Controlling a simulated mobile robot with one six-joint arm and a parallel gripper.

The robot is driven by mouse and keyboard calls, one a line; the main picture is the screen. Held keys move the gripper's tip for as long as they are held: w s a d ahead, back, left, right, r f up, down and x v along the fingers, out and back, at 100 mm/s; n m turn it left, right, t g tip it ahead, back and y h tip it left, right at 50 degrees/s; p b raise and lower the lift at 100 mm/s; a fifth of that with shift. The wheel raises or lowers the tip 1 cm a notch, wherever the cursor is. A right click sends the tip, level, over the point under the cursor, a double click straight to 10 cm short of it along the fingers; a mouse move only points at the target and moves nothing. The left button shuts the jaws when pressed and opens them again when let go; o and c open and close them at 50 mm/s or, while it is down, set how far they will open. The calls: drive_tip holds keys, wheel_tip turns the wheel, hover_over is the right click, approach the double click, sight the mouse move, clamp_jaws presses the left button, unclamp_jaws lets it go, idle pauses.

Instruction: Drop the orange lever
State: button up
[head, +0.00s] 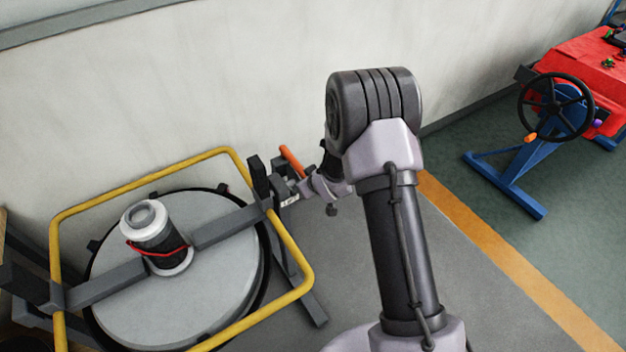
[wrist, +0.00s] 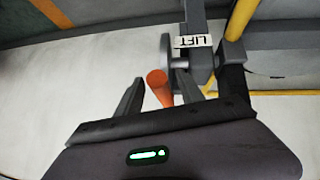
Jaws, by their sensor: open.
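The orange lever (head: 291,160) stands tilted at the right side of the yellow-railed tank frame, by a small white label (head: 290,200). In the wrist view the orange lever (wrist: 159,87) points toward the camera, beside a grey round pivot and a label reading LIFT (wrist: 193,41). My gripper (wrist: 158,84) is open, with one dark finger on each side of the lever. I cannot tell whether either finger touches it. In the head view my arm's end is close to the lever's right, and the fingers are mostly hidden.
The tank's round grey lid (head: 220,277) lies inside a yellow rail (head: 300,262), with a dark crossbar and canister (head: 152,232) over it. A pale wall (head: 150,100) is close behind. A blue stand with a black wheel (head: 555,107) is at the right; floor between is clear.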

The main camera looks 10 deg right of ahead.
drive_tip(key=p+v, duration=0.4)
drive_tip(key=v, duration=1.2)
drive_tip(key=shift+s+r, duration=0.25)
